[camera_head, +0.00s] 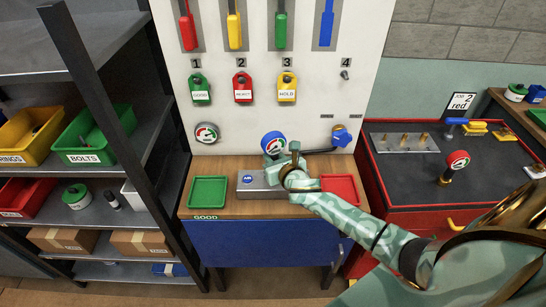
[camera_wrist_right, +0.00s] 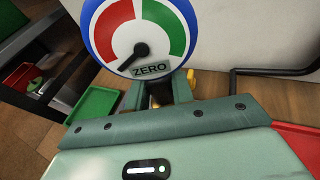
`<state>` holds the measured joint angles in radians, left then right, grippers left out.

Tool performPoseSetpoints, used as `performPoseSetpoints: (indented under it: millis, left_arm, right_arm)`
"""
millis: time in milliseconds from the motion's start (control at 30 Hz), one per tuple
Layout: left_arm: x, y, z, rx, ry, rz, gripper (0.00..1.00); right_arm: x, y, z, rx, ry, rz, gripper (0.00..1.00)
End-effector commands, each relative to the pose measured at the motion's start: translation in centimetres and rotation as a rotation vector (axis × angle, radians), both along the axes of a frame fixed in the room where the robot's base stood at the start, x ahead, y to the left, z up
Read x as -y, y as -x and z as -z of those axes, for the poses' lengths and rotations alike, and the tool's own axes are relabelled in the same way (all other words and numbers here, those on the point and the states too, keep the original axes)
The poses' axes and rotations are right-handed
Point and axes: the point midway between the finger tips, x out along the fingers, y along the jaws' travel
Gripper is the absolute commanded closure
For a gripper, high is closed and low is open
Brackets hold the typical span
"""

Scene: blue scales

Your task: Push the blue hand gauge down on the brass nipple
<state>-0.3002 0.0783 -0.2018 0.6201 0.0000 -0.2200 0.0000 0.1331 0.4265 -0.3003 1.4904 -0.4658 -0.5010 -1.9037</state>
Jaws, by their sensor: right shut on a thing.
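The blue hand gauge (camera_head: 273,143) has a blue rim and stands roughly upright above the grey block with the AIR badge (camera_head: 249,182) on the wooden bench. In the right wrist view the gauge (camera_wrist_right: 138,28) shows a red, white and green dial, a ZERO label and a dark needle. My right gripper (camera_head: 283,161) is shut on the gauge below its dial. The brass nipple at the block is hidden behind my gripper, so I cannot tell whether the gauge touches it. My left gripper is not in view.
A green tray (camera_head: 207,206) is left of the block and a red tray (camera_head: 354,201) right of it. A dark pipe (camera_head: 319,151) runs to a blue valve (camera_head: 341,136) on the white board. The right bench carries a red gauge (camera_head: 457,160) and a metal plate (camera_head: 385,146) with brass fittings.

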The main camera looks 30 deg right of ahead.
Motion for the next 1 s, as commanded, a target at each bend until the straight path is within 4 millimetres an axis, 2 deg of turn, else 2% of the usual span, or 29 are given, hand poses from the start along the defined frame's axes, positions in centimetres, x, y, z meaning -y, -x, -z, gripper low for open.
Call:
performPoseSetpoints:
  millis: [1000]
  left_arm:
    - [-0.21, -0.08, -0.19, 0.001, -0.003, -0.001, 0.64]
  right_arm:
    - [0.06, 0.00, 0.04, 0.002, 0.000, -0.001, 1.00]
